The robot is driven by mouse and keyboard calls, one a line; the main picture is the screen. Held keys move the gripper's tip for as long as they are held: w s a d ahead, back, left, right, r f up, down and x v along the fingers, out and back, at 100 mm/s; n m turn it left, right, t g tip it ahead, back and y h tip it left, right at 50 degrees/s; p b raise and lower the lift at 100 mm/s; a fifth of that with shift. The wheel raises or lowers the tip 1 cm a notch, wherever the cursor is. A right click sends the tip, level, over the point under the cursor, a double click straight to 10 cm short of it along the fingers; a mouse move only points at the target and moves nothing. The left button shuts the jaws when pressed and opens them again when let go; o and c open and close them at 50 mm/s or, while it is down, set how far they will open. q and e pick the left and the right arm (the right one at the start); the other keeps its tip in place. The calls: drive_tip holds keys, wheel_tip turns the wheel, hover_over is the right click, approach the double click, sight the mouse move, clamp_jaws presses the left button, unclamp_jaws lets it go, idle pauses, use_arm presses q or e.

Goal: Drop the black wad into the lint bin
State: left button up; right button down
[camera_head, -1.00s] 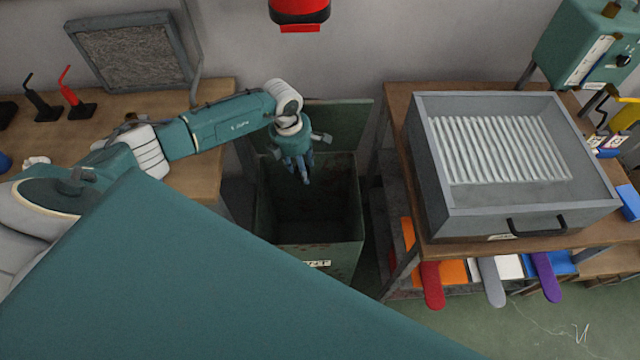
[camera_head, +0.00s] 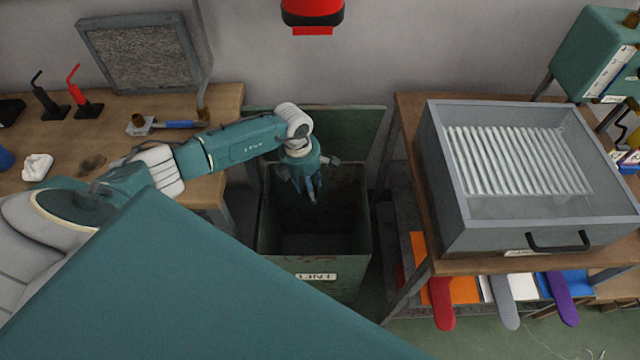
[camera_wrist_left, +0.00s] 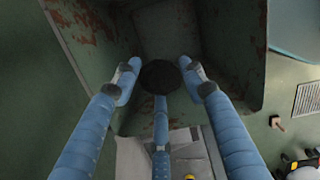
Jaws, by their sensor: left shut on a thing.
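The black wad (camera_wrist_left: 160,77) is a dark round lump between the fingertips in the left wrist view. My left gripper (camera_wrist_left: 160,84) is shut on it with its blue fingers. In the head view the left gripper (camera_head: 312,188) points down over the lint bin's opening, and the wad cannot be made out there. The lint bin (camera_head: 350,282) is a green, rusty, open box with a label on its front, standing between two tables. Its rusty walls also show around the fingers in the left wrist view (camera_wrist_left: 232,35). My right gripper is not in view.
The left table (camera_head: 225,105) carries a white wad (camera_head: 37,167), a brownish wad (camera_head: 92,164) and a blue-handled tool (camera_head: 180,125). The right table holds a grey tray-like box (camera_head: 470,220). The bin's raised lid (camera_head: 355,130) stands behind the opening.

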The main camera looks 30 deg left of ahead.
use_arm(q)
drive_tip(key=o, duration=1)
wheel_tip(320, 180, up, 12)
drive_tip(key=s+a, duration=0.1)
drive_tip(key=shift+s+f, duration=0.1)
